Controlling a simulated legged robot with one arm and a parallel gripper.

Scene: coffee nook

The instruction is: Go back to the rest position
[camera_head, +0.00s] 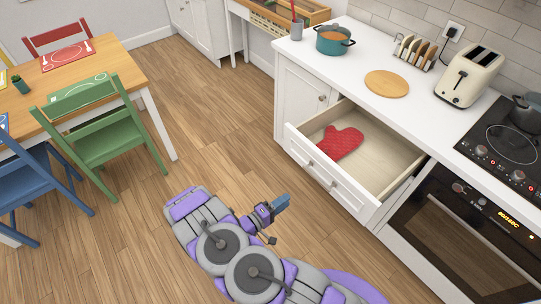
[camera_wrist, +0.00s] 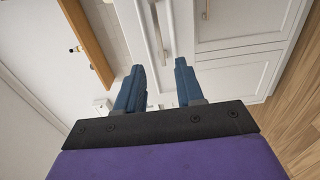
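My purple and grey arm (camera_head: 235,245) is folded over the wooden floor in the head view, with my gripper (camera_head: 284,201) at its end, left of the open drawer and apart from it. In the wrist view the two blue fingers of my gripper (camera_wrist: 159,66) stand apart with a gap between them and nothing held. The white drawer (camera_head: 324,179) below the counter is pulled out. A red oven mitt (camera_head: 340,143) lies inside it.
The white counter (camera_head: 352,92) holds a teal pot (camera_head: 334,42), a round wooden board (camera_head: 387,84), a toast rack and a toaster (camera_head: 468,77). An oven (camera_head: 461,235) is right of the drawer. A green chair (camera_head: 107,142) and table (camera_head: 75,70) stand left. Floor between is clear.

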